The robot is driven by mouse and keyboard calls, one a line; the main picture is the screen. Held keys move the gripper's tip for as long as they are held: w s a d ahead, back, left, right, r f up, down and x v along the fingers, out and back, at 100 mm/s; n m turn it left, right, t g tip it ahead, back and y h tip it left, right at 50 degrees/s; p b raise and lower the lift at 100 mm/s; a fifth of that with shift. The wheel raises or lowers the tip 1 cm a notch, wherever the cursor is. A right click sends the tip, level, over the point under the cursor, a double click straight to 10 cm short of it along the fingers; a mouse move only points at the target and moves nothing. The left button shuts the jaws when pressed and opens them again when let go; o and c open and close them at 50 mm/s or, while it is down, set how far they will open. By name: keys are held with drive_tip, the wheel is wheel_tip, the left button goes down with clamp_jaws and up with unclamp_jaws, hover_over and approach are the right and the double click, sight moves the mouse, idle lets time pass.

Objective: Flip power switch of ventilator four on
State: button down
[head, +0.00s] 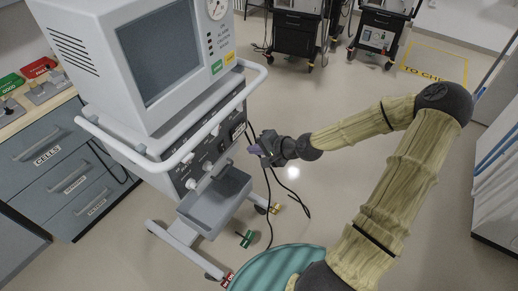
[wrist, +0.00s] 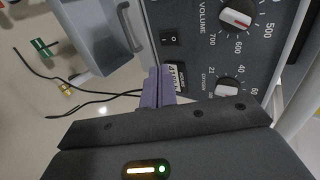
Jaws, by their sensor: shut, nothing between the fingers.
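A grey ventilator (head: 165,60) with a screen stands at left; its dark control panel (head: 205,165) sits under the white rail. In the wrist view the panel (wrist: 225,55) shows a black rocker switch (wrist: 171,38) with a small white mark; I cannot tell for sure which side is pressed. A white label (wrist: 177,73), partly hidden, lies between the switch and my gripper. My gripper (head: 255,149) is at the panel's right end, its purple fingers (wrist: 158,88) shut and empty. The fingertips are near the label, short of the switch; contact with the panel is unclear.
Volume (wrist: 236,18) and oxygen (wrist: 227,88) knobs are beside the switch. A white rail (head: 205,125) curves around the ventilator, and a grey drawer (head: 215,200) hangs below the panel. Black cables (head: 290,195) hang near my gripper. Open floor lies right of the ventilator.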

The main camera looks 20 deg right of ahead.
drive_tip(key=shift+v, duration=0.85)
drive_tip(key=p, duration=0.4)
drive_tip(key=shift+a+r, duration=0.1)
drive_tip(key=shift+r, duration=0.05)
drive_tip(key=p, duration=0.1)
drive_tip(key=f+p, duration=0.1)
drive_tip(key=p, duration=0.1)
drive_tip(key=shift+s+d+f, duration=0.2)
drive_tip(key=shift+f, duration=0.1)
